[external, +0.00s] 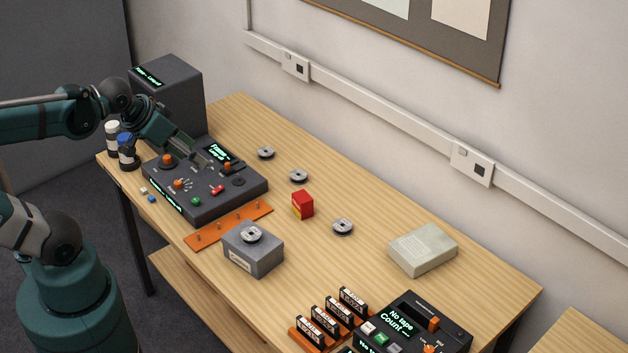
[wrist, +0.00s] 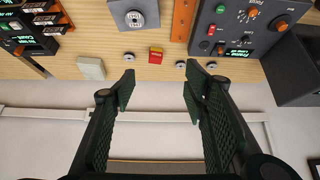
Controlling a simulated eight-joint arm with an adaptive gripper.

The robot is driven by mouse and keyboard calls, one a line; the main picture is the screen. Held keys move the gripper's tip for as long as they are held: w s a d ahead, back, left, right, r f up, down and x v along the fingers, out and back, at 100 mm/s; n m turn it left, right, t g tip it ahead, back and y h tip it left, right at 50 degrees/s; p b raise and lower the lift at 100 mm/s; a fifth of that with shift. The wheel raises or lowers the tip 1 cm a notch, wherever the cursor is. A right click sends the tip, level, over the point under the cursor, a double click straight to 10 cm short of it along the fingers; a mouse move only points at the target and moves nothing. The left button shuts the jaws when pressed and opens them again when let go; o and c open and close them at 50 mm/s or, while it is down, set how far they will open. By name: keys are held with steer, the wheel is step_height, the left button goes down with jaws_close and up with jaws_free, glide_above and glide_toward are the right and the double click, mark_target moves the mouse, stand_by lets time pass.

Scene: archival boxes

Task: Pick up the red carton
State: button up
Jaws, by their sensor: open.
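The red carton (external: 303,206) is a small red box with a yellow face, upright on the wooden table near its middle. In the wrist view the red carton (wrist: 156,56) shows ahead of the gap between the fingers, some way off. My gripper (external: 203,154) is above the dark control console at the table's left end, apart from the carton. In the wrist view my gripper (wrist: 160,83) is open, with nothing between its dark green fingers.
The console (external: 205,188), an orange pegged strip (external: 228,224), a grey box with a reel on top (external: 254,254) and small reels (external: 343,227) surround the carton. A pale box (external: 423,248) lies to the right.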

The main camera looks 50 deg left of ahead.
steer(key=shift+w, duration=0.1)
steer(key=m+g+b, duration=0.3)
steer(key=m+g, duration=0.4)
steer(key=m, duration=1.3)
glide_above(302, 196)
step_height(302, 196, down, 26)
steer(key=shift+r, duration=0.25)
steer(key=shift+w+f, duration=0.1)
steer(key=shift+f, duration=0.2)
steer(key=shift+f, duration=0.15)
steer(key=shift+f, duration=1.15)
